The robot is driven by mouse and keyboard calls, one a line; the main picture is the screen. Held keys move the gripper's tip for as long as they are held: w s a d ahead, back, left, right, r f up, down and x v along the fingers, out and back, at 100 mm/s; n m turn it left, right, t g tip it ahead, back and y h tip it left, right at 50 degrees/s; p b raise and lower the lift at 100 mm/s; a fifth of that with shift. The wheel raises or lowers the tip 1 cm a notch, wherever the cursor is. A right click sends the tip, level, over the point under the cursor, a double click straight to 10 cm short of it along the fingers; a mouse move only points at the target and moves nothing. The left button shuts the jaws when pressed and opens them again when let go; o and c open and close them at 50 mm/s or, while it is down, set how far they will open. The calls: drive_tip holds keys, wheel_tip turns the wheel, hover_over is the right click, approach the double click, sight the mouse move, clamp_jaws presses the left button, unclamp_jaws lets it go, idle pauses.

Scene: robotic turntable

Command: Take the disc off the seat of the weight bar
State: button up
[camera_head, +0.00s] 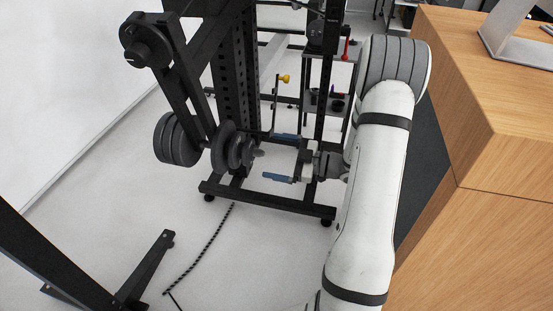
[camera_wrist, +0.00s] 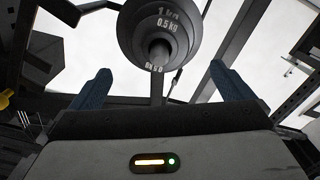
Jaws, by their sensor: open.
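The weight bar carries dark grey round discs (camera_head: 228,145) on the black frame. The discs step down in size towards my gripper, ending in a narrow bar end (camera_head: 258,153). In the wrist view the discs (camera_wrist: 160,18) show end-on at the top centre, with "1 kg" and "0.5 kg" on their faces; the bar end (camera_wrist: 159,52) points towards me. My gripper (camera_head: 267,156) is open and empty, its two blue fingers apart, facing the bar end. In the wrist view the fingers (camera_wrist: 160,82) stand left and right of the bar end, clear of the discs.
More thick discs (camera_head: 174,139) sit on the frame's far left side. A black upright (camera_head: 237,80) rises behind the discs, and a base bar (camera_head: 268,202) runs below. A wooden counter (camera_head: 500,120) stands right of my arm. A black stand (camera_head: 145,270) is on the open floor, front left.

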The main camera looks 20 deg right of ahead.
sight(251, 149)
drive_tip(key=shift+x, duration=3.85)
drive_tip(key=shift+c, duration=0.4)
drive_tip(key=c, duration=1.3)
drive_tip(key=shift+v, duration=4.5)
drive_tip(key=shift+d+r, duration=0.1)
drive_tip(key=shift+d, duration=0.05)
drive_tip(key=shift+v, duration=2.45)
drive_tip(key=shift+s, duration=0.1)
